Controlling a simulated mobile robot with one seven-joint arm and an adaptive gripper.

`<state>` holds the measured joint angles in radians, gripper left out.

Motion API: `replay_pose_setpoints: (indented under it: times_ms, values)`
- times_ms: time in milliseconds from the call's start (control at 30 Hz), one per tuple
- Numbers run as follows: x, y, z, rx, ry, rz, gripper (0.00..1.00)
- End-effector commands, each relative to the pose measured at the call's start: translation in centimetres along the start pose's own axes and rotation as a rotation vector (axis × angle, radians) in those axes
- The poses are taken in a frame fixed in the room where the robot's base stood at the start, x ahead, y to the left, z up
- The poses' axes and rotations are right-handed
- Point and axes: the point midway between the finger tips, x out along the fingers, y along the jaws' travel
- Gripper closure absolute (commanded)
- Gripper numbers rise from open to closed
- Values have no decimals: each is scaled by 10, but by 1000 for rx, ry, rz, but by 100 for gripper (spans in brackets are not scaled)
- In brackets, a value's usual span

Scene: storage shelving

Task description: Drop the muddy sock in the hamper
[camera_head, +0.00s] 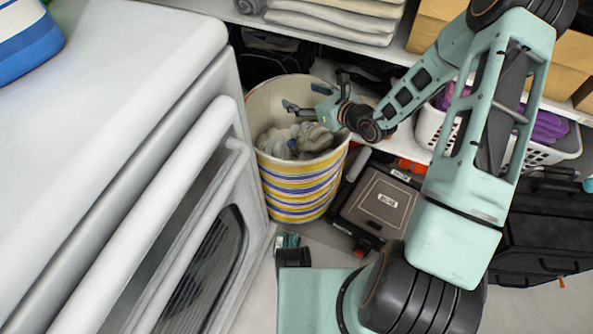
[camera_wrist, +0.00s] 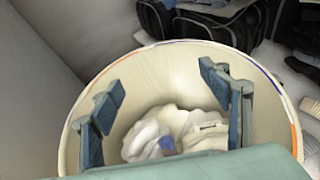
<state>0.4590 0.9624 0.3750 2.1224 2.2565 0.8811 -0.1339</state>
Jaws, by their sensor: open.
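The hamper (camera_head: 298,186) is a round bin with yellow, white and blue stripes, standing between the white machine and the shelving. It also fills much of the wrist view (camera_wrist: 150,72). A crumpled grey-white cloth bundle (camera_head: 290,141) with a small blue patch lies inside it, and the bundle shows in the wrist view (camera_wrist: 172,128). I cannot tell whether the muddy sock is part of this bundle. My gripper (camera_head: 304,96) is over the hamper's mouth, pointing down into it. Its fingers are spread apart in the wrist view (camera_wrist: 160,82), with nothing between them.
The white front-loading machine (camera_head: 110,90) stands close on the left. Folded towels (camera_head: 335,18) lie on the shelf above. A brown case (camera_head: 383,200) sits right of the hamper, and a white basket (camera_head: 432,127) with purple cloth is farther right.

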Motion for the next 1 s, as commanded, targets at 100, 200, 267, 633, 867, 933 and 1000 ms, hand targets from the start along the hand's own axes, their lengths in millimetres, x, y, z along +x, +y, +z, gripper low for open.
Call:
replay_pose_setpoints:
  times_ms: [100, 200, 267, 633, 867, 933, 1000]
  values:
    - [-1, 0, 0, 0, 0, 0, 30]
    - [-8, -1, 0, 0, 0, -2, 30]
    - [-17, -2, 0, 0, 1, -3, 30]
    - [-93, -1, 0, 0, 1, -3, 30]
    - [-117, 0, 0, 0, 0, -1, 30]
    - [-120, 0, 0, 1, 1, -1, 30]
    - [-121, 0, 0, 1, 1, -1, 30]
